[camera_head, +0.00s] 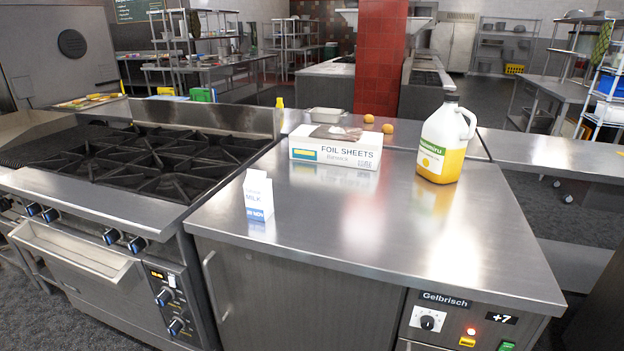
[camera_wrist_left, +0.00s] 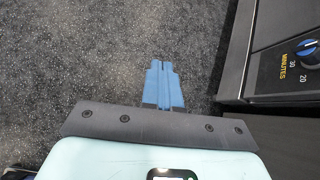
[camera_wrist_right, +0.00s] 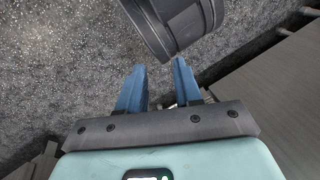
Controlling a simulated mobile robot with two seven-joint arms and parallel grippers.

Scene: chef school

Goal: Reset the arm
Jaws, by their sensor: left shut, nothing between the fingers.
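Neither gripper shows in the head view. In the left wrist view my left gripper (camera_wrist_left: 161,68) has its blue fingers together, with nothing between them. It is over the grey floor, beside a dark appliance front (camera_wrist_left: 285,60) with a knob. In the right wrist view my right gripper (camera_wrist_right: 159,66) has its blue fingers apart, with a clear gap between them and nothing held. It also points down toward the floor. A dark grey rounded object (camera_wrist_right: 175,25) lies just beyond its fingertips; I cannot tell what it is or whether they touch.
A steel counter (camera_head: 350,235) holds a milk carton (camera_head: 258,196), a foil sheets box (camera_head: 335,151) and a yellow jug (camera_head: 446,140). Two orange round items (camera_head: 388,128) lie behind the box. A gas stove (camera_head: 140,160) stands left. The counter's front is clear.

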